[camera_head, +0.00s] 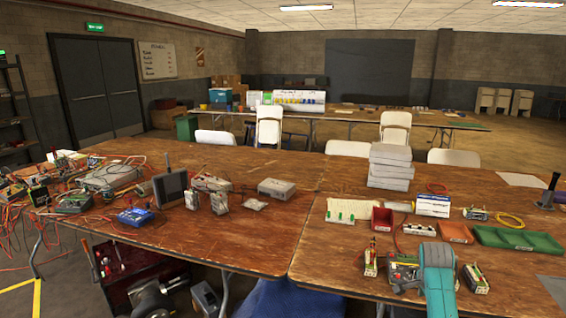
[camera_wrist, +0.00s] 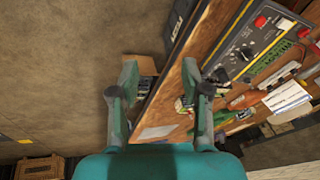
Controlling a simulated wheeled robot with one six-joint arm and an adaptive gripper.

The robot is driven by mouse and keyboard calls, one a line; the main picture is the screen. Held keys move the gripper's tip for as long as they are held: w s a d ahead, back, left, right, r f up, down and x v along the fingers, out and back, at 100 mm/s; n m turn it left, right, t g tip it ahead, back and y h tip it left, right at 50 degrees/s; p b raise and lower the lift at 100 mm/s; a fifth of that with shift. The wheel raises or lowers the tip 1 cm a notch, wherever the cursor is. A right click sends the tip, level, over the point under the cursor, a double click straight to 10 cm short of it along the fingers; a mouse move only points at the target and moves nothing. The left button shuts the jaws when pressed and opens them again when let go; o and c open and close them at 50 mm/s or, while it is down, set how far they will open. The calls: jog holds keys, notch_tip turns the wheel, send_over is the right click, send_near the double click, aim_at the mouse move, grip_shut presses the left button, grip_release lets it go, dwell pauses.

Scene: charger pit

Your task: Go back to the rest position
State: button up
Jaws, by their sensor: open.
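My gripper (camera_wrist: 160,72) shows in the wrist view with its two grey-green fingers spread wide apart and nothing between them. The wrist view is turned, with the wooden table edge running diagonally behind the fingers and floor to the left. In the head view, a teal part of my arm (camera_head: 437,282) stands at the lower right, in front of the right table. It hides part of the small devices there. The fingertips cannot be made out in the head view.
The right table (camera_head: 345,255) holds small devices, a red bin (camera_head: 382,219), a green tray (camera_head: 517,240) and stacked grey boxes (camera_head: 390,167). The left table (camera_head: 225,240) carries electronics and tangled cables. A dark panel with a red knob (camera_wrist: 258,45) lies near the fingers in the wrist view.

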jog(key=s+a+f+n+t, duration=0.25)
jog(key=s+a+f, duration=0.35)
jog(key=s+f, duration=0.3)
jog(key=s+a+f+n+t, duration=0.2)
jog(key=s+a+f+n, duration=0.2)
jog(key=s+a+f, duration=0.55)
jog(key=s+f+n+t, duration=0.2)
jog(key=s+f+n, duration=0.15)
jog(key=s, duration=0.55)
jog(key=s+a+r+n+t+y, duration=0.1)
jog(key=s+a+r+n, duration=0.15)
jog(key=s, duration=0.65)
jog(key=s+a+r+n+t+y, duration=0.15)
jog(key=s+a+r, duration=0.25)
jog(key=s, duration=0.5)
jog(key=s+a+r+n+t, duration=0.2)
jog(key=s+r+n+t, duration=0.1)
jog(key=s+r, duration=1)
notch_tip(320, 180, up, 5)
jog(key=shift+s+a, duration=0.25)
jog(key=shift+s, duration=0.15)
jog(key=shift+y, duration=0.25)
